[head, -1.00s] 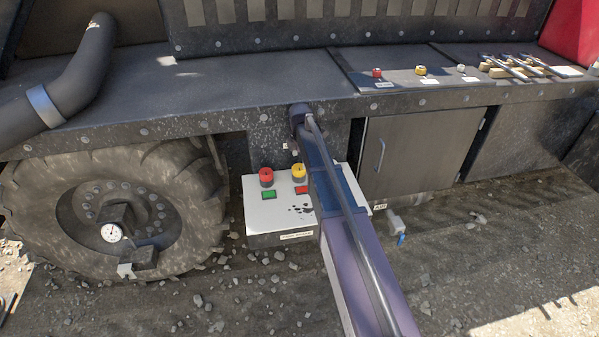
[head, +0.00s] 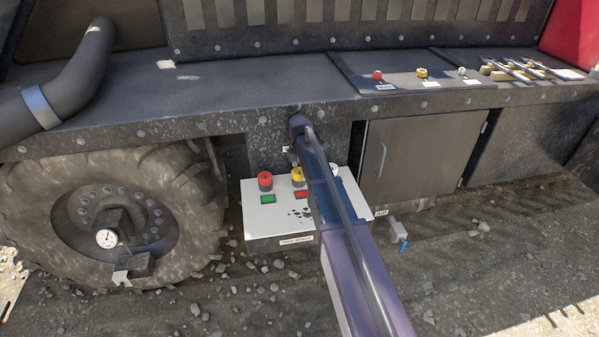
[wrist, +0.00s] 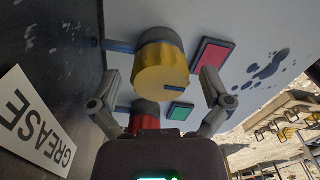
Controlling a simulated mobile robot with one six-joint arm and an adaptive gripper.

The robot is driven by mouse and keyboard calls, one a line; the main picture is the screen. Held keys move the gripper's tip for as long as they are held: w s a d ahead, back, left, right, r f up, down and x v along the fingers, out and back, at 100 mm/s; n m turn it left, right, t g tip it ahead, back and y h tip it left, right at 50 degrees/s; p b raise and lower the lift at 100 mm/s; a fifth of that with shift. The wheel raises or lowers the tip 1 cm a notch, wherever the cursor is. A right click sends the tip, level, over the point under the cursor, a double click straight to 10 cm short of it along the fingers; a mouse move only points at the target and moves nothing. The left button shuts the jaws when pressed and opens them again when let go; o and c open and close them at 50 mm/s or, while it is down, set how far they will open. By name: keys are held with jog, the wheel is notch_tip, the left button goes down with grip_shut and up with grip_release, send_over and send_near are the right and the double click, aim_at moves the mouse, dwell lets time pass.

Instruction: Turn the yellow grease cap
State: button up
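The yellow grease cap (head: 298,174) stands on the sloped white top of a control box (head: 262,222), left of my forearm. In the wrist view the ridged yellow cap (wrist: 161,72) fills the space ahead of my gripper (wrist: 161,84). My gripper is open, with one finger on each side of the cap. I cannot tell whether the fingers touch it. A slot shows on the cap's face. In the head view my gripper is hidden behind my arm.
Green (head: 267,199) and red (head: 301,194) squares lie in front. A GREASE label (wrist: 32,120) is on the dark surface. A wheel (head: 105,215) stands left.

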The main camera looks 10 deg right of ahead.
jog(key=c, duration=0.9)
